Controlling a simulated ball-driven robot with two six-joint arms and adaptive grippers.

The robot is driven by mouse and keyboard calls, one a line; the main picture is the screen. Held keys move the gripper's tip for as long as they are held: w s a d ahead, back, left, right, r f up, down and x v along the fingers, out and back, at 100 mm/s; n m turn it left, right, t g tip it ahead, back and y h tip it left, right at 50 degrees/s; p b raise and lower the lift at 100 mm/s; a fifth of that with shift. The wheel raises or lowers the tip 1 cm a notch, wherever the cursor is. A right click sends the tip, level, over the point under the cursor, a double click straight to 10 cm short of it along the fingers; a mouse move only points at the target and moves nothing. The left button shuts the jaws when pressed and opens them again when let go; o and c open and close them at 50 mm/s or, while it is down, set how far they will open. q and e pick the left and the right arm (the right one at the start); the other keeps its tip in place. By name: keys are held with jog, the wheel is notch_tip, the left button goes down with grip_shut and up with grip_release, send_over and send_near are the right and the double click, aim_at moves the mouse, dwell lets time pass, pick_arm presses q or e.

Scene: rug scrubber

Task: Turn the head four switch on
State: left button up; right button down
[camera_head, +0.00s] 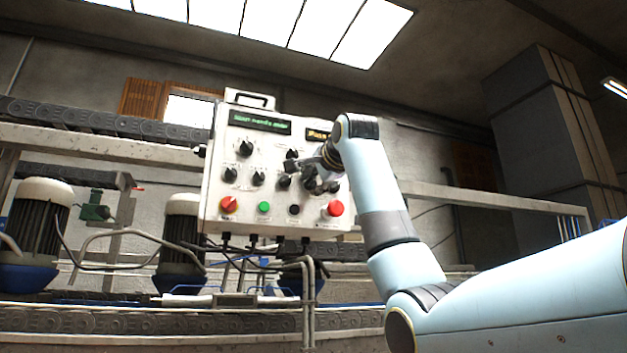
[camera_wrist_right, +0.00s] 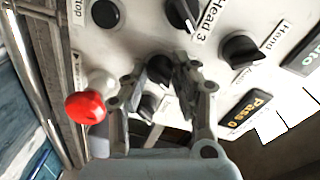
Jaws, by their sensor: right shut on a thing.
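The white control panel (camera_head: 212,190) stands in front of me with rows of black knobs. My right gripper (camera_head: 310,180) reaches its right half and covers part of the knobs there. In the right wrist view the right gripper (camera_wrist_right: 172,70) is shut on a black knob (camera_wrist_right: 159,68), mostly hidden between the fingers. This knob is in the same row as the knob labelled Head 3 (camera_wrist_right: 183,14). Its own label is hidden, so I cannot read its name or setting. Another black knob (camera_wrist_right: 150,104) sits just beyond it. My left gripper is out of view.
A red mushroom button (camera_head: 335,209) is below the gripper, close to the fingers in the right wrist view (camera_wrist_right: 86,107). The Hand/Auto knob (camera_wrist_right: 240,48) and the Pass display (camera_wrist_right: 245,112) are nearby. Motors (camera_head: 40,215) and a conveyor (camera_head: 100,320) stand left and below.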

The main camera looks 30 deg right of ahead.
jog(key=shift+m, duration=0.8)
jog(key=c, duration=1)
grip_release()
jog(key=shift+c, duration=0.2)
jog(key=f+v, duration=0.1)
jog(key=v, duration=1.1)
jog(key=shift+r, duration=0.4)
jog(key=shift+d, duration=0.15)
